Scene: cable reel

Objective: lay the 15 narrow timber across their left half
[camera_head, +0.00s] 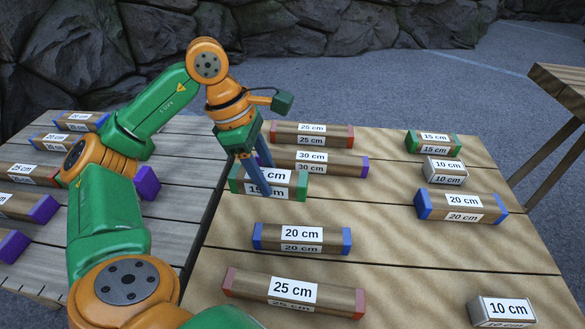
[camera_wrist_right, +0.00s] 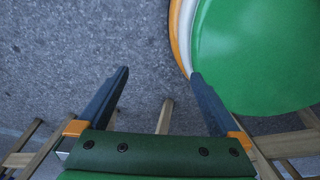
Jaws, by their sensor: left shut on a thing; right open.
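A 15 cm timber with green ends (camera_head: 291,184) is at the left of the near wooden table in the head view. My left gripper (camera_head: 262,182) comes down on it from above and is shut on it; the fingers cover part of its label. I cannot tell whether it touches the table. It overlaps the left end of a 30 cm timber with purple ends (camera_head: 335,164) behind it. Another 15 cm timber with green ends (camera_head: 432,142) lies at the back right. My right gripper (camera_wrist_right: 157,88) is open and empty in the right wrist view, over grey ground.
A 25 cm timber (camera_head: 345,134) lies behind; a 20 cm (camera_head: 263,239) and a 25 cm timber (camera_head: 240,285) lie in front. A 20 cm timber (camera_head: 488,205) and two 10 cm blocks (camera_head: 447,180) are right. The table's middle (camera_head: 395,235) is clear. A grey table (camera_head: 180,222) holds more timbers.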

